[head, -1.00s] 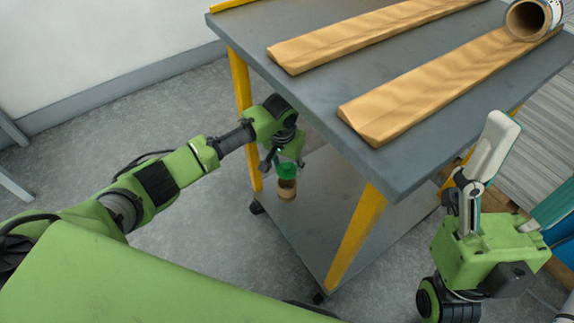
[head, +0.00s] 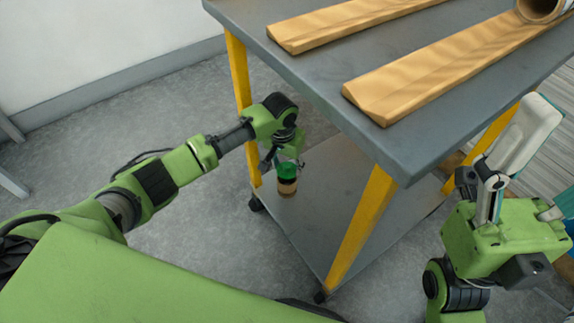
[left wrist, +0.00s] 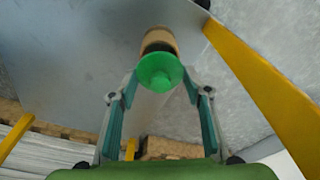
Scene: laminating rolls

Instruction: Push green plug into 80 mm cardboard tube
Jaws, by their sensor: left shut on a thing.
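My left gripper (head: 285,160) is shut on the green plug (head: 287,171), below tabletop height beside the trolley. In the left wrist view the plug's round green face (left wrist: 160,71) is toward the camera, between the two fingers; a dark band and a tan part show behind it. The cardboard tube (head: 541,9) lies on the wooden rails at the top right, cut off by the picture edge, its open end facing me. The plug is well apart from it. My right gripper (head: 549,150) is at the right, its fingers apart and empty, partly out of view.
The grey trolley top (head: 300,62) has yellow legs (head: 362,225) and a lower shelf (head: 310,235). Two wooden rails (head: 455,65) lie across the top.

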